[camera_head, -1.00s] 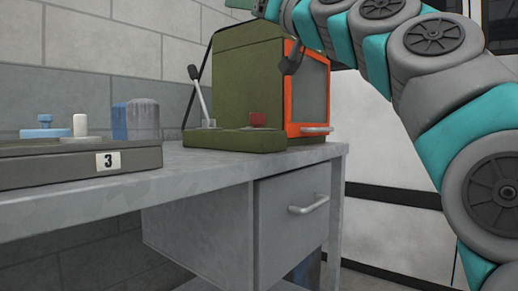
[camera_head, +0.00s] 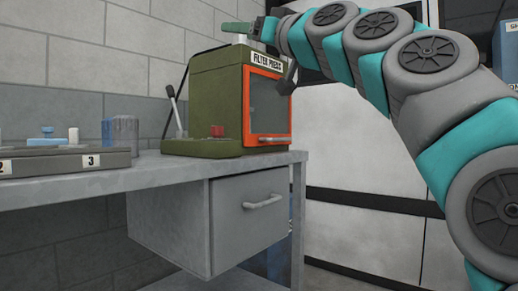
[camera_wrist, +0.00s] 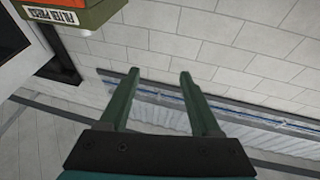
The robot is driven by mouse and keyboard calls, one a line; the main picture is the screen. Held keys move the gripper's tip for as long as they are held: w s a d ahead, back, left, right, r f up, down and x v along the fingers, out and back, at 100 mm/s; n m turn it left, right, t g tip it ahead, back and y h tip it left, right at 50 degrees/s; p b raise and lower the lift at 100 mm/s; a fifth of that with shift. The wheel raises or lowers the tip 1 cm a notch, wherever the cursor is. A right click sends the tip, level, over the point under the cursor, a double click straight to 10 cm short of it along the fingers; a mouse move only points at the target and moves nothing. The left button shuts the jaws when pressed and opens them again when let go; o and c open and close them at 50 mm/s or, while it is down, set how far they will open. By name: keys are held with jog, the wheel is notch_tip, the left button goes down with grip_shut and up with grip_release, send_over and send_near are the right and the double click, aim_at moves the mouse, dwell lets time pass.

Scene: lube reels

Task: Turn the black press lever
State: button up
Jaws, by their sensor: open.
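The green filter press (camera_head: 210,75) stands on the bench, with an orange-framed door on its right face. On its left side a lever with a pale shaft and dark knob (camera_head: 170,92) tilts up and left from the base. A thin black rod (camera_head: 187,68) bends up behind the press. I cannot tell which is the black press lever. My gripper (camera_head: 237,27) is above the press top, apart from the lever. In the wrist view my gripper (camera_wrist: 160,75) is open and empty, and a corner of the press (camera_wrist: 75,12) shows at upper left.
The grey bench (camera_head: 225,172) has a drawer with a handle (camera_head: 264,202). A dark tray marked 3 (camera_head: 90,160) and a cloudy jar (camera_head: 124,135) stand left of the press. White panels lie to the right.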

jog(key=a+f+g+h, duration=0.2)
jog(key=f+g, duration=0.1)
jog(key=f, duration=0.8)
jog(key=a+f+g+h, duration=0.2)
jog(key=f, duration=0.9)
jog(key=s+d+f+m+g+h, duration=0.1)
jog(key=s+d+f+g+h, duration=0.15)
jog(key=f, duration=0.65)
jog(key=s+d+f+m+g+h, duration=0.1)
jog(key=s+d+f, duration=0.15)
jog(key=f, duration=0.65)
jog(key=s+d+f+m+g+h, duration=0.2)
jog(key=s+f, duration=0.1)
jog(key=f, duration=0.6)
jog(key=s+d+f+m+g+h, duration=0.1)
jog(key=s+d+f+g+h, duration=0.15)
jog(key=s+d+f, duration=0.4)
jog(key=s+d+f+m+g+h, duration=0.1)
jog(key=s+d+f+m+g, duration=0.15)
jog(key=s+f, duration=0.7)
jog(key=s+d+f+m+g+h, duration=0.1)
jog(key=s+d+f+g, duration=0.2)
jog(key=s+d+f, duration=0.35)
jog(key=s+r+p, duration=0.3)
jog(key=r+p, duration=1)
jog(key=p, duration=0.1)
jog(key=shift+a+r, duration=0.4)
jog(key=shift+a, duration=0.05)
